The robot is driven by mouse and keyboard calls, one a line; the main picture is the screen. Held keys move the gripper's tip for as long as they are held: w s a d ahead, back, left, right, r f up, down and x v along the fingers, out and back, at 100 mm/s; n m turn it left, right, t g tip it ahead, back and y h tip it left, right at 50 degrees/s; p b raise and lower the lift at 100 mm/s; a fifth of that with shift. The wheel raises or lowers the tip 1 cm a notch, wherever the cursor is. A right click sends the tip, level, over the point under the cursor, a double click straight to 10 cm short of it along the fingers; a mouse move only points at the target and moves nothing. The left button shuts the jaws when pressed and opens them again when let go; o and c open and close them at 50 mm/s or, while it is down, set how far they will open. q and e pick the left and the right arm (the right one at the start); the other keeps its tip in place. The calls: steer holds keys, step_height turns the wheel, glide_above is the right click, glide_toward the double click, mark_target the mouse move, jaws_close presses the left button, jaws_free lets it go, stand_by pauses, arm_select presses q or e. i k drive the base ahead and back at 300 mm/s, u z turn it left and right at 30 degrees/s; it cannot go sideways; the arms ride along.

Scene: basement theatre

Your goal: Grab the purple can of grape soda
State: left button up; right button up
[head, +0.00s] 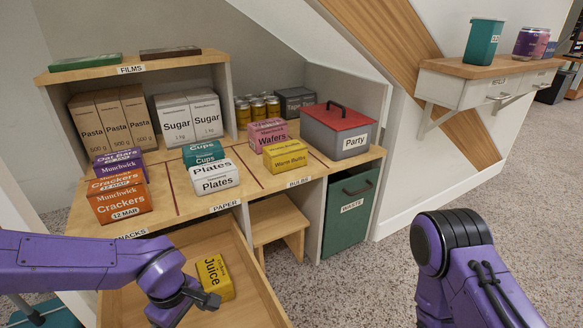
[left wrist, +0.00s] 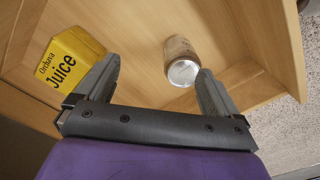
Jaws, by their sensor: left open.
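A purple can (head: 531,42) stands upright on the wooden wall shelf at the far right in the head view, well away from my left gripper. My left gripper (head: 196,298) is over the open drawer (head: 263,297) at the lower left, open and empty. In the left wrist view, a can (left wrist: 181,62) with a brownish side and silver end is in the drawer, ahead of and between the open fingers (left wrist: 158,70), nearer the right one. Its label is not readable, and it is hidden in the head view. My right arm shows, but its gripper does not.
A yellow juice box (head: 215,278) lies in the drawer, near the left finger in the left wrist view. Boxes crowd the counter (head: 255,178) above. A teal cup (head: 483,44) stands beside the purple can. The carpet at right is clear.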

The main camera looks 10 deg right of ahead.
mark_target(527, 38)
steer(key=z, duration=1.45)
